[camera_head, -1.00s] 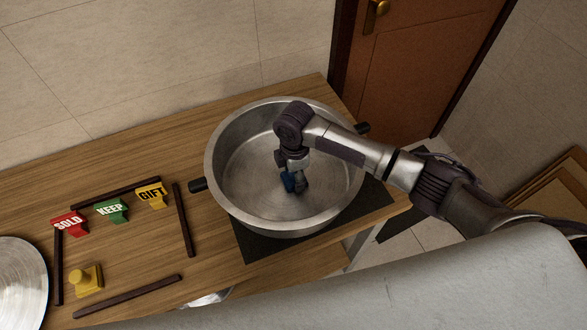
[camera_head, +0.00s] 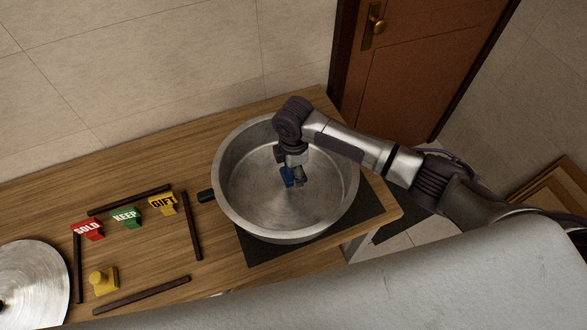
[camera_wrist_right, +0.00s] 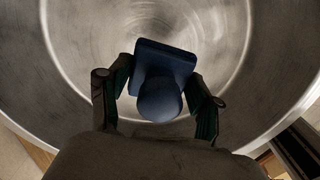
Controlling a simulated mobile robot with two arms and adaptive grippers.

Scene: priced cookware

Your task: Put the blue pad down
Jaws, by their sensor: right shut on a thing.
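The blue pad (camera_head: 287,177) is a small block with a rounded knob, seen best in the right wrist view (camera_wrist_right: 165,70). My right gripper (camera_head: 297,175) is shut on its knob, one finger on each side, as the right wrist view shows (camera_wrist_right: 160,105). The gripper and pad are inside the large steel pot (camera_head: 225,200), over its inner floor. I cannot tell whether the pad touches the pot's floor. My left gripper is not in view.
The pot stands on a dark mat (camera_head: 372,206) at the table's right end. To its left are red SOLD (camera_head: 88,230), green KEEP (camera_head: 126,217) and yellow GIFT (camera_head: 163,203) blocks, a yellow knobbed pad (camera_head: 103,281), dark strips (camera_head: 142,294) and a round metal lid (camera_head: 35,280).

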